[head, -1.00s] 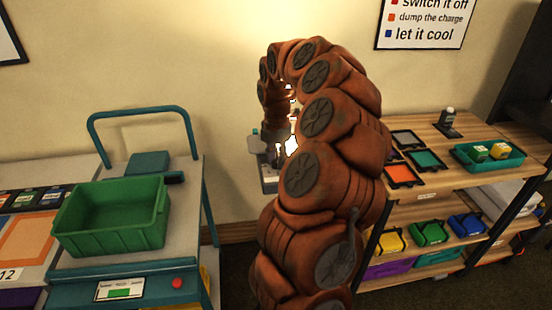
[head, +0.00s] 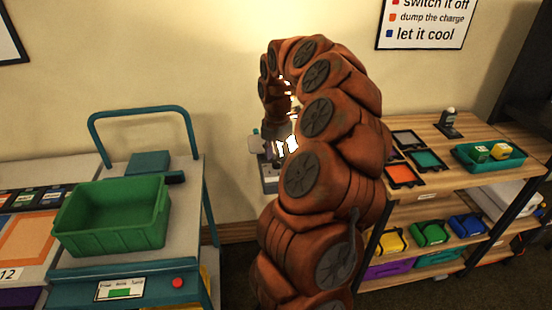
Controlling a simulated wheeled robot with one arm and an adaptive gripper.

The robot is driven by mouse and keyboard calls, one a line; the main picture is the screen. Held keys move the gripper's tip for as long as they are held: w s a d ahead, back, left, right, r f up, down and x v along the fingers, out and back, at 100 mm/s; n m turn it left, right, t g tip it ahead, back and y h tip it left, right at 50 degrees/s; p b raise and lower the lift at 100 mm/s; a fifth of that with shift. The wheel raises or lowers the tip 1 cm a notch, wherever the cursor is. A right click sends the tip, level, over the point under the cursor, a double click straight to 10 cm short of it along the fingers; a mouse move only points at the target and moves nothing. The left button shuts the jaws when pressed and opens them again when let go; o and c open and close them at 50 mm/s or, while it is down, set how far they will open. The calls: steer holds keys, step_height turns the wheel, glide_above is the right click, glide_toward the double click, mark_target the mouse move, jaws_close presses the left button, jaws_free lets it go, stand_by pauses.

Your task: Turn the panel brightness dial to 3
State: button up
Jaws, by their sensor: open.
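My gripper (head: 274,156) is a small dark shape at the end of my arm, mostly hidden by the arm's own links. It is open and beside a small grey device (head: 269,178) near the wall. A bright white glowing patch, perhaps the lit panel (head: 291,145), shows through gaps beside the arm. I cannot make out the brightness dial or its setting. Whether the gripper touches anything cannot be told.
A teal-framed cart with a green crate (head: 112,237) and a red button (head: 178,282) stands left. A wooden shelf (head: 447,160) stands right, with coloured trays, a teal bin (head: 462,157) and lower bins. Bare wall (head: 225,110) lies between them.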

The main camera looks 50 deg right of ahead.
mark_target(276, 162)
step_height(276, 162, up, 8)
steer(key=shift+w+f, duration=0.1)
steer(key=shift+f, duration=0.15)
stand_by(0.6)
steer(key=shift+a, duration=0.2)
steer(key=s+a+r+m, duration=0.1)
steer(key=s+a+m, duration=0.15)
steer(key=a, duration=0.85)
steer(key=s+a+r+m, duration=0.1)
steer(key=s+a+m, duration=0.15)
steer(key=a, duration=0.85)
steer(key=s+a+f+m, duration=0.2)
steer(key=s+a+m, duration=0.1)
steer(key=s, duration=0.3)
steer(key=s+a+f+m+g, duration=0.1)
steer(key=s+a+f+m, duration=0.2)
steer(key=s, duration=0.4)
steer(key=s+a+f+m, duration=0.3)
steer(key=s+a+m, duration=0.2)
steer(key=s+m, duration=0.1)
steer(key=shift+s+m+g, duration=0.2)
steer(key=shift+m+g, duration=0.2)
steer(key=shift+m, duration=0.2)
